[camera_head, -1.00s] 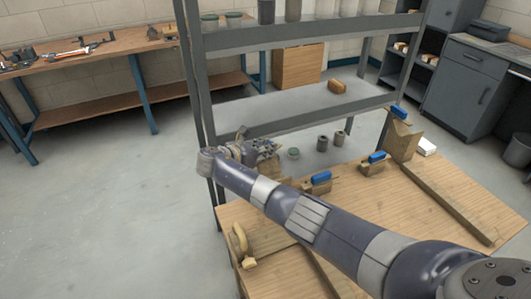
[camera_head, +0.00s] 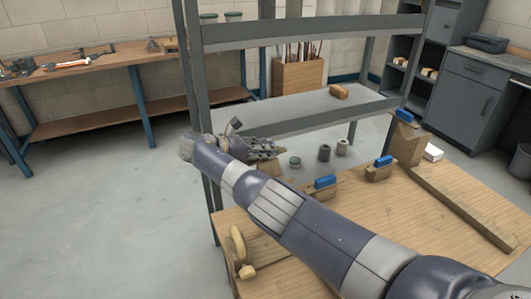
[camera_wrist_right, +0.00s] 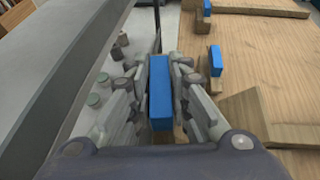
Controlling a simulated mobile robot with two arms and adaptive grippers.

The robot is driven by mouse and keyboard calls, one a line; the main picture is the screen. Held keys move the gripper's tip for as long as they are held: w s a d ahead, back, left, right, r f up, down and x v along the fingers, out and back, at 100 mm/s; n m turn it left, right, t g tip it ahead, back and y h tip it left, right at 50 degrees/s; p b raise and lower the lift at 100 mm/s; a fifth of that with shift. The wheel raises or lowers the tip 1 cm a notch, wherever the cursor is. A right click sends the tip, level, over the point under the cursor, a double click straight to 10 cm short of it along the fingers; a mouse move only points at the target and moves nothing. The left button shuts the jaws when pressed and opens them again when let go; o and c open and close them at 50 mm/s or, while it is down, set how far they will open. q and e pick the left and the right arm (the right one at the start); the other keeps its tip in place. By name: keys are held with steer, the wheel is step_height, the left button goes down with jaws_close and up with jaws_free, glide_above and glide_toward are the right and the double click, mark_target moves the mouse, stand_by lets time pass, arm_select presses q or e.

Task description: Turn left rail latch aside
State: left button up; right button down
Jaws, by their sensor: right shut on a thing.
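My right gripper (camera_head: 264,148) is at the left end of the wooden bench, beside the grey shelf frame. In the right wrist view its fingers (camera_wrist_right: 160,95) stand on both sides of an upright blue latch bar (camera_wrist_right: 160,90) and are shut on it. The gripper hides this bar in the head view. Another blue bar (camera_head: 325,181) on a wooden block lies to its right and also shows in the wrist view (camera_wrist_right: 215,60). Two more blue bars, a middle one (camera_head: 383,160) and a far one (camera_head: 404,115), sit further right. My left gripper is not in view.
A wooden rail (camera_head: 460,205) runs along the bench (camera_head: 420,235). A curved yellowish handle (camera_head: 238,245) stands at its front left corner. Several jars, one green-lidded (camera_head: 295,162), stand behind the gripper. Floor at left is clear.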

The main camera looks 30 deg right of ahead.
steer(key=shift+d+r, duration=0.1)
steer(key=shift+r, duration=0.05)
steer(key=c, duration=1.5)
jaws_free()
steer(key=v, duration=1.1)
steer(key=shift+a+r, duration=0.1)
steer(key=shift+a, duration=0.25)
steer(key=shift+s, duration=0.1)
